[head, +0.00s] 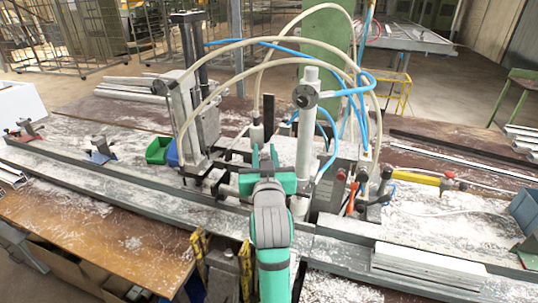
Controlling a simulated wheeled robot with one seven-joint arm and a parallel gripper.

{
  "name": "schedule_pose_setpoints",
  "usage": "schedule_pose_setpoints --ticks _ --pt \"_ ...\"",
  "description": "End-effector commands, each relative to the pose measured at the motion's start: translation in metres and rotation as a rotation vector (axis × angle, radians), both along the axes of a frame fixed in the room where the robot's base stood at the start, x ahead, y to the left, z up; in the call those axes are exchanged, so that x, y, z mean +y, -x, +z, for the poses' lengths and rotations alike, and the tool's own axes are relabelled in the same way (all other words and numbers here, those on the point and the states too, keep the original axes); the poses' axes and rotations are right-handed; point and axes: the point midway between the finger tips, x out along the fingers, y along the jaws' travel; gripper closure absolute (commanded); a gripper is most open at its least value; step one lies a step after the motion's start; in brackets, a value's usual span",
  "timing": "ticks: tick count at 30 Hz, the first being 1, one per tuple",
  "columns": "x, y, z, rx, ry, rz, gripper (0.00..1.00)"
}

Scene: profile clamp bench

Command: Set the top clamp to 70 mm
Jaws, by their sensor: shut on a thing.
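The clamp bench carries an upright white cylinder (308,125) with a dark round fitting near its top, right of centre. I take this for part of the top clamp, but I cannot tell for sure. No millimetre scale is readable. My gripper (265,153), teal and grey, is at the middle of the bench, just left of that cylinder. It is shut on a part of the clamp unit, which my gripper mostly hides. A short grey cylinder (257,133) and a dark upright bar (268,112) stand just behind my gripper.
A tall grey machine column (183,110) stands left of my gripper. Blue and cream hoses (350,88) arch over the clamp. White profiles (425,262) lie front right. Green (158,150) and blue bins sit left. The wooden tabletop (110,235) is mostly clear.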

Motion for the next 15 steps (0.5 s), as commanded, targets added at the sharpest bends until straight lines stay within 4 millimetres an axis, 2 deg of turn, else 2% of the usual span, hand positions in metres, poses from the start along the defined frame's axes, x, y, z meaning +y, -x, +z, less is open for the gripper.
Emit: schedule_pose_setpoints --ticks 1,2,4,15 --pt "-0.0011 0.001 0.0065 -0.015 -0.001 -0.002 1.0" --pt "-0.001 0.0011 0.0068 -0.016 -0.002 -0.002 0.72" --pt "-0.0007 0.0011 0.0065 -0.015 -0.001 -0.001 0.56" --pt "-0.0008 0.0041 0.0036 -0.009 -0.001 0.0 0.56"
